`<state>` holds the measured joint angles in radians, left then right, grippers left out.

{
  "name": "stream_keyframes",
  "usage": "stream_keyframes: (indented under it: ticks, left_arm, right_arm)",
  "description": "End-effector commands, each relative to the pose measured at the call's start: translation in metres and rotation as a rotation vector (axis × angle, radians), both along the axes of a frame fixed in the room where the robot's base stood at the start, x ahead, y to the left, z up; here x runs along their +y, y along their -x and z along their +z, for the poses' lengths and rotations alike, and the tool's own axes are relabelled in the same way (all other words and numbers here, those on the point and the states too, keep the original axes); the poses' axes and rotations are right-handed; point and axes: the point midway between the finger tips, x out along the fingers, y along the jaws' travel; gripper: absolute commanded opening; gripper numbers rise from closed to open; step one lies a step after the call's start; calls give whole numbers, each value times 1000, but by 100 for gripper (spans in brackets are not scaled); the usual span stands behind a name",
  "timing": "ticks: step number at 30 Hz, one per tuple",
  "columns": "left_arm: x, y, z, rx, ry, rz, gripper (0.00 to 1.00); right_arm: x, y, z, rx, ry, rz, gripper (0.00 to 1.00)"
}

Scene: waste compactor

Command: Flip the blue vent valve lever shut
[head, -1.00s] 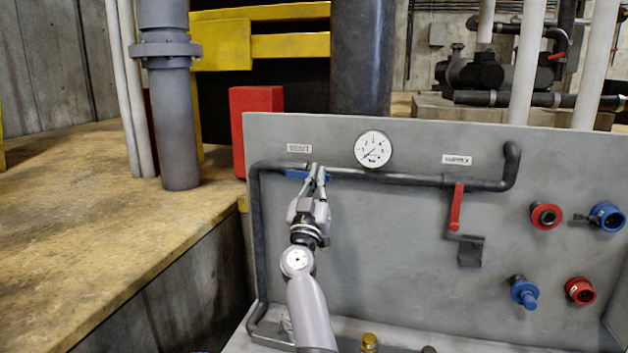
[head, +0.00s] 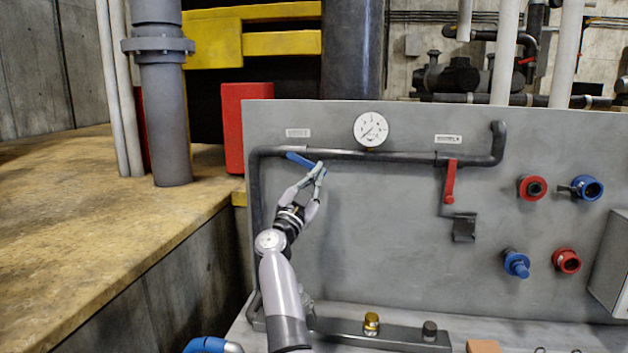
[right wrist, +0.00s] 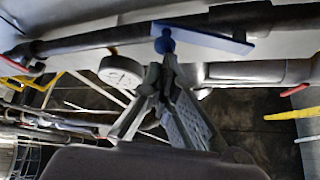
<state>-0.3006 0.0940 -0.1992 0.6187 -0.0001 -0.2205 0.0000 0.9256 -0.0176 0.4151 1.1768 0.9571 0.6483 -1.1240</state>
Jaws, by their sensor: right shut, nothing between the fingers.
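The blue vent valve lever (head: 300,160) is on the dark pipe at the upper left of the grey panel, below a small label. It lies nearly along the pipe, its right end slightly lower than its left. My right gripper (head: 319,170) is shut and empty, with its fingertips at the lever's right end. In the right wrist view the blue lever (right wrist: 208,38) has a round blue end just beyond the fingertips (right wrist: 168,62). I cannot tell whether they touch. My left gripper is not in view.
A gauge (head: 371,130) sits above the pipe (head: 400,156). A red lever (head: 449,182) hangs down right of it. Red and blue fittings (head: 532,188) stick out farther right. A ledge (head: 90,230) is at left. The middle of the panel is clear.

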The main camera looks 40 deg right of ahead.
Motion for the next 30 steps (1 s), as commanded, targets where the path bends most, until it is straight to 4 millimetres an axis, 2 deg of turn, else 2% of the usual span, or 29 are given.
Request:
stream_keyframes:
  ticks: [1,9,18,30]
  left_arm:
    - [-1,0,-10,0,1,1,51]
    - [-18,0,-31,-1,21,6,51]
    - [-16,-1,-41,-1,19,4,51]
    - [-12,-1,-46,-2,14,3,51]
  right_arm:
    - [0,-2,-10,-35,-36,0,0]
    - [6,-10,-28,-213,-191,-1,0]
    - [10,-16,-37,-322,-285,-2,0]
    - [13,-20,-43,-385,-341,-3,0]
